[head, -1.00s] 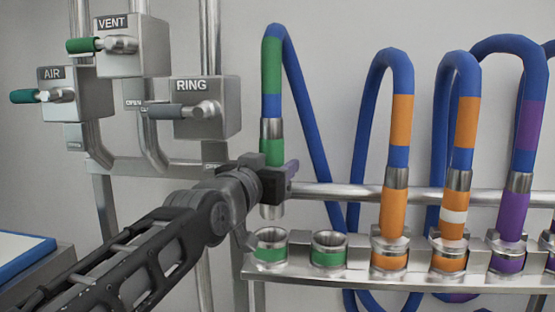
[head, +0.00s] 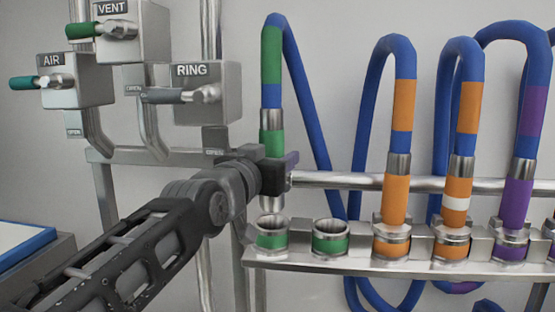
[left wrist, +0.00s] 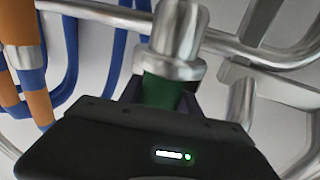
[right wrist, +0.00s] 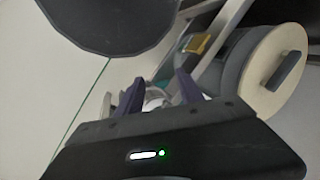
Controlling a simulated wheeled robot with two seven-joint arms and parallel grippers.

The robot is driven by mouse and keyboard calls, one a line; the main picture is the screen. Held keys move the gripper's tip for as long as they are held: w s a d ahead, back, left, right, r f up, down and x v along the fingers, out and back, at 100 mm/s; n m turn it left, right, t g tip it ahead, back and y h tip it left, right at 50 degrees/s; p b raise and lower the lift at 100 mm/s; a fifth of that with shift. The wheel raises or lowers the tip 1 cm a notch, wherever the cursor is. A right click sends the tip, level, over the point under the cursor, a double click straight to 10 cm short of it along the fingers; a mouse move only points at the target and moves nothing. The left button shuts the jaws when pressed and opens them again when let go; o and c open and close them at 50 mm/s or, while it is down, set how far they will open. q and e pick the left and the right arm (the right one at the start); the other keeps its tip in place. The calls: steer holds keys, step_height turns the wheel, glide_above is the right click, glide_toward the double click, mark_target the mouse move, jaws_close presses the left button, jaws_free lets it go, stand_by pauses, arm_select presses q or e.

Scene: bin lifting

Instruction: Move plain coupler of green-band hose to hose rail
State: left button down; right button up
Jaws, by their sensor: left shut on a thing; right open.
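The green-band hose (head: 271,55) arches down to its plain green coupler (head: 271,143), which has no white stripe. My left gripper (head: 278,172) is shut on this coupler and holds it upright, its bare metal end pointing down just above the left green-ringed socket (head: 272,240) of the hose rail (head: 352,264). That socket and the green-ringed one beside it (head: 329,243) are empty. In the left wrist view, the coupler's metal end (left wrist: 178,35) sticks out beyond the fingers. My right gripper (right wrist: 155,92) shows only in its wrist view, open and empty.
Orange couplers (head: 396,200) and a purple coupler (head: 516,205) sit in the rail to the right. Valve boxes marked AIR, VENT and RING (head: 207,92) stand upper left. A horizontal pipe (head: 350,181) runs behind. The right wrist view shows a beige-lidded drum (right wrist: 278,75).

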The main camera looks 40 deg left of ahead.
arm_select(q)
steer(key=shift+f+b, duration=1.1)
steer(key=shift+b, duration=0.15)
steer(key=shift+f, duration=0.1)
steer(key=shift+f+b, duration=1.05)
steer(key=shift+b, duration=0.2)
steer(key=shift+f, duration=0.2)
steer(key=shift+f+b, duration=0.25)
steer(key=shift+b, duration=0.35)
steer(key=shift+f+b, duration=0.25)
steer(key=shift+b, duration=0.05)
steer(key=shift+f+b, duration=0.25)
steer(key=shift+b, duration=0.1)
steer(key=shift+f+b, duration=0.25)
steer(key=shift+b, duration=0.15)
